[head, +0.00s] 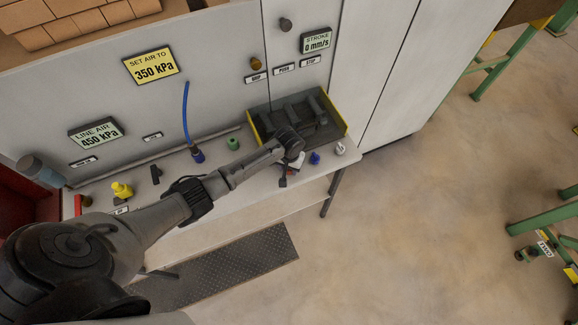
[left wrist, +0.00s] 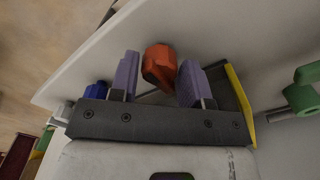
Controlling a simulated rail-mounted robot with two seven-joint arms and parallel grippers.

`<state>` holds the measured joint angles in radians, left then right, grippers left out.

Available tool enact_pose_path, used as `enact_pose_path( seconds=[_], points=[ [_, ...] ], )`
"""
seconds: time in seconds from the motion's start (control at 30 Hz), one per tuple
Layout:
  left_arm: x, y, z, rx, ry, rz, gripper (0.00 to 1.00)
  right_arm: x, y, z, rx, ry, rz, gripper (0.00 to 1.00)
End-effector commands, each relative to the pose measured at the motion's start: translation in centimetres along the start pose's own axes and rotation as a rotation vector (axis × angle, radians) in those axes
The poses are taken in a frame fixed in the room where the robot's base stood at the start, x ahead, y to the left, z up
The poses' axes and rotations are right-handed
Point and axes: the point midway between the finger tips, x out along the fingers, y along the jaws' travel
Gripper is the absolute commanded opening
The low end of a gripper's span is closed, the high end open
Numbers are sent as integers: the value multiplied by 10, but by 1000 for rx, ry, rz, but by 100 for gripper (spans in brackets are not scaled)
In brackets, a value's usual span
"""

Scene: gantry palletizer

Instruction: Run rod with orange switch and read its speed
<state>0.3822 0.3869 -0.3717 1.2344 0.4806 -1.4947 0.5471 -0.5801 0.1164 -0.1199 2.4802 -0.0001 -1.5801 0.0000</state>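My left gripper (head: 290,168) reaches over the front part of the bench, beside the dark tray; the arm hides most of what is under it. In the left wrist view its two purple-grey fingers (left wrist: 157,80) stand apart, on either side of the orange switch (left wrist: 158,62). A gap shows between the left finger and the switch; I cannot tell whether the right finger touches it. The stroke display (head: 317,41) on the panel reads 0 mm/s. Dark rod-like machinery lies in the yellow-edged tray (head: 343,125); I cannot tell the rod apart. My right gripper is not in view.
A blue knob (head: 315,158) and a white knob (head: 340,148) stand to the right of the gripper. A green knob (head: 233,143) and a blue hose (head: 186,112) are behind the arm. Signs read set air to 350 kPa (head: 151,65) and line air 450 kPa (head: 96,134).

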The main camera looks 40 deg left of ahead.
Motion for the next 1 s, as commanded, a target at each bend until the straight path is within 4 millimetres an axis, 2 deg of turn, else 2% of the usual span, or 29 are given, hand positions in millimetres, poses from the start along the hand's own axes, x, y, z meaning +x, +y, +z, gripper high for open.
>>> enact_pose_path(
  seconds=[0.03,0.33,0.67,1.0],
  points=[
    [0,0,0,0,0,0,38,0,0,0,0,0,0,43],
    [0,0,0,0,0,0,11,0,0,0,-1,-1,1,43],
    [-2,0,0,71,-2,0,11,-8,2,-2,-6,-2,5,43],
    [-3,0,0,354,-3,-2,11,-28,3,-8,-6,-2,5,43]
  ],
)
